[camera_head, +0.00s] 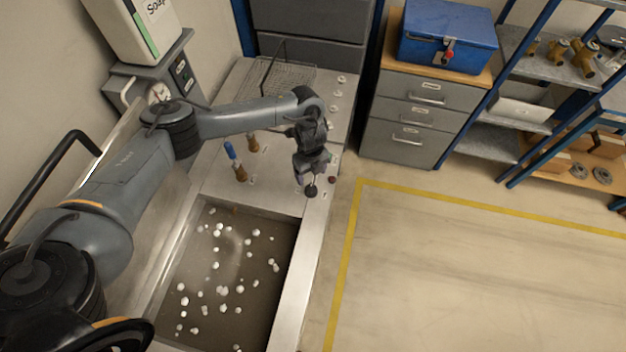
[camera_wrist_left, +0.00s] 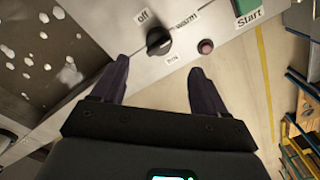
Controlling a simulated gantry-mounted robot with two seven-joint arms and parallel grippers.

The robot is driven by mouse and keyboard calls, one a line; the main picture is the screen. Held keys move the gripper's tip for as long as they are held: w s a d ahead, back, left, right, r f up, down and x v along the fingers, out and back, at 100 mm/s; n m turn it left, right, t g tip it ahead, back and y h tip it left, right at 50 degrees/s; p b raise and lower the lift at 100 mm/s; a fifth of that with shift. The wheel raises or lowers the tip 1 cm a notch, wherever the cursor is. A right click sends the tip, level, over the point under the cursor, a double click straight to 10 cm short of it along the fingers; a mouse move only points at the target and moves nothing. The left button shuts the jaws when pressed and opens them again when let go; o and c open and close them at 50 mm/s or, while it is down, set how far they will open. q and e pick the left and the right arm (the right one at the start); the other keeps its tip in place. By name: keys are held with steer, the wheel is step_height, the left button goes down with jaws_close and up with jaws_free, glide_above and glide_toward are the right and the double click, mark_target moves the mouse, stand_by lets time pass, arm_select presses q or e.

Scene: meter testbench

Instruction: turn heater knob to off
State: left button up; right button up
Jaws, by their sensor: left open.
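The round black heater knob (camera_wrist_left: 157,42) sits on the metal front panel, with the labels "off" (camera_wrist_left: 143,17), "warm" (camera_wrist_left: 187,20) and a third, hard-to-read one around it. I cannot tell which label its ridge points at. In the head view the knob (camera_head: 311,191) is at the sink's far right corner. My left gripper (camera_head: 309,178) points down close over it. In the left wrist view my left gripper (camera_wrist_left: 158,66) is open and empty, its fingertips apart and the knob just beyond the gap between them. My right gripper is not in view.
A red button (camera_wrist_left: 206,46) and a green "Start" button (camera_wrist_left: 248,7) lie right of the knob. The sink basin (camera_head: 190,225) with bubbly water is left of it. Drawers (camera_head: 409,140) stand beyond; floor at right is clear.

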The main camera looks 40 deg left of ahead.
mark_target(311, 187)
arm_select(q)
step_height(311, 187, down, 10)
steer(key=shift+s+r, duration=0.1)
steer(key=shift+r, duration=0.15)
steer(key=shift+c, duration=0.5)
steer(key=c, duration=1)
